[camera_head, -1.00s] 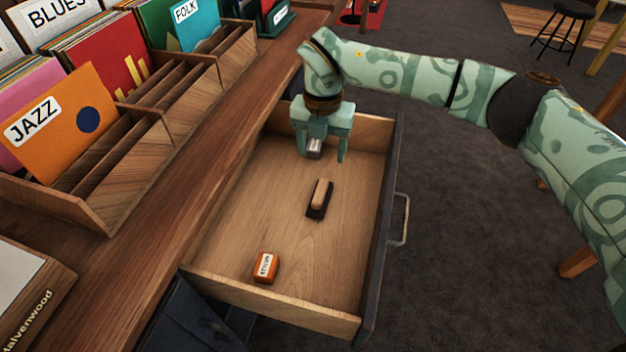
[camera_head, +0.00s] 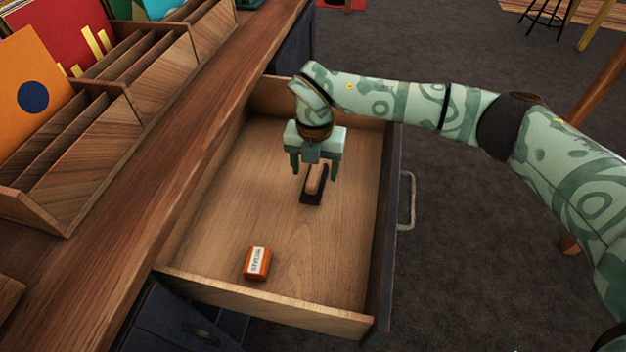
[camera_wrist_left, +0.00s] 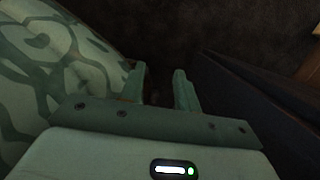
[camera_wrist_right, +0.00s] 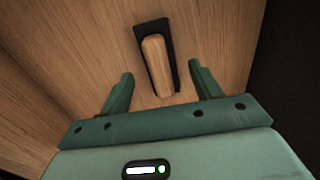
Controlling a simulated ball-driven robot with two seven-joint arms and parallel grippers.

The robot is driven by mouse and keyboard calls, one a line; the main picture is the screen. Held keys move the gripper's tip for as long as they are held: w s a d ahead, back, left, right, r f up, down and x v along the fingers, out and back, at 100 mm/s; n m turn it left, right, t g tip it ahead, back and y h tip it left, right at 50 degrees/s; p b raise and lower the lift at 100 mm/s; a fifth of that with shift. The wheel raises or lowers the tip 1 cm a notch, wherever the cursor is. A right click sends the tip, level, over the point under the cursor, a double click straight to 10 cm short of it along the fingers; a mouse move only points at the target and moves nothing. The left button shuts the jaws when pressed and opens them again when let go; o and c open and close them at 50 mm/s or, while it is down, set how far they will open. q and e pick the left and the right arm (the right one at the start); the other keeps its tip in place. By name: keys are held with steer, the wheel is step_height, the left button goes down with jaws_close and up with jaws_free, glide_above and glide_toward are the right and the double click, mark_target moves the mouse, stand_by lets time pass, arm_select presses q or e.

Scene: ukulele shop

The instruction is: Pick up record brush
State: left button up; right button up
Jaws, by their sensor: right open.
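The record brush (camera_head: 314,185), with a tan wooden handle on a dark pad, lies on the floor of the open drawer (camera_head: 230,215). It also shows in the right wrist view (camera_wrist_right: 157,62), ahead of and between the fingers. My right gripper (camera_head: 315,172) is open and empty over the far part of the drawer, with its fingers pointing down above the brush's far end. In the right wrist view my right gripper (camera_wrist_right: 161,82) has a finger to each side of the handle's near end. My left gripper (camera_wrist_left: 159,85) shows only in the left wrist view, fingers apart with nothing visible between them.
An orange box with a white label (camera_head: 257,264) lies in the near part of the drawer. The drawer's front panel (camera_head: 384,230) with its handle (camera_head: 407,200) is on the right. Wooden record racks (camera_head: 110,135) stand on the counter at left. The drawer floor around the brush is clear.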

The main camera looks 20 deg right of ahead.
mark_target(315, 172)
step_height(315, 172, down, 3)
steer(key=shift+f+b, duration=0.1)
steer(key=shift+b, duration=0.65)
arm_select(q)
steer(key=w+r, duration=0.2)
steer(key=w, duration=0.5)
steer(key=shift+r+m+t, duration=0.3)
steer(key=shift+m+t, duration=0.1)
arm_select(e)
steer(key=c, duration=1.1)
arm_select(q)
steer(key=shift+d, duration=0.15)
arm_select(e)
steer(key=shift+r, duration=0.2)
